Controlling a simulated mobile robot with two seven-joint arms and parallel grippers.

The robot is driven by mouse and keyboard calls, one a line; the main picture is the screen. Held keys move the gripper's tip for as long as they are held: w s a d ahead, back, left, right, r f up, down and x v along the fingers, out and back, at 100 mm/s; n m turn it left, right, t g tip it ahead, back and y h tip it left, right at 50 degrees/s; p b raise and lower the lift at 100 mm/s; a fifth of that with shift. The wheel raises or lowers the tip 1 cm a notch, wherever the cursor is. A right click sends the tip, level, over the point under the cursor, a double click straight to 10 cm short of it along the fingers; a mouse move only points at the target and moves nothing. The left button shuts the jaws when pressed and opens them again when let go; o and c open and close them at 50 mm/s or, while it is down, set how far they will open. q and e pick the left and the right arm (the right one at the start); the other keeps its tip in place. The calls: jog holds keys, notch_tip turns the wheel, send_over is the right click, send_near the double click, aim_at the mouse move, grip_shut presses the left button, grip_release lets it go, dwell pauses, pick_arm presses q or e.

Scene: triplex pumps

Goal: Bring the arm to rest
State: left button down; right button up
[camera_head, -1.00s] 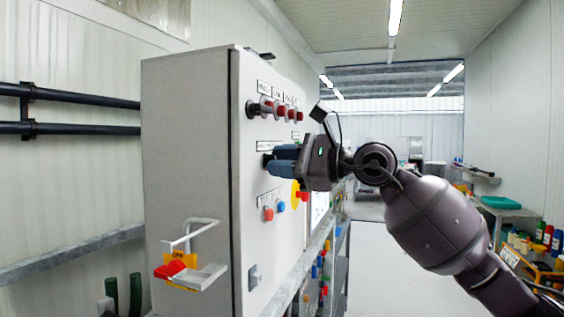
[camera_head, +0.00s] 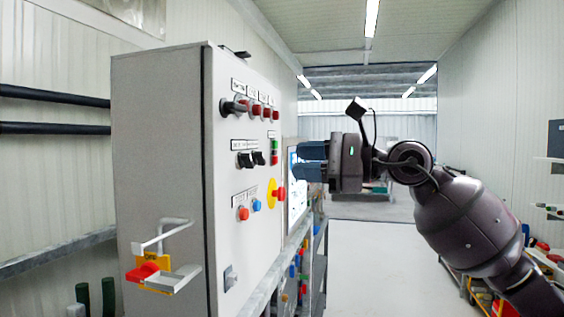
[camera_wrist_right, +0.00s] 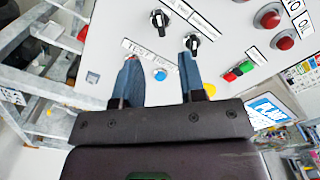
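My right arm comes in from the right in the head view. Its gripper (camera_head: 300,160) points left toward the front of a grey control cabinet (camera_head: 160,140), with a visible gap to the black selector knobs (camera_head: 250,159). In the wrist view the two blue fingers of my right gripper (camera_wrist_right: 158,58) stand apart with nothing between them. Beyond them are the panel, a blue button (camera_wrist_right: 160,74) and two black knobs. My left gripper is in neither view.
A yellow-backed red button (camera_head: 278,194) and a screen (camera_head: 297,195) are near the gripper. Free floor (camera_head: 370,265) lies right of the cabinet; shelves with bottles stand farther right.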

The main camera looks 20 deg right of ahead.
jog(key=shift+v, duration=0.8)
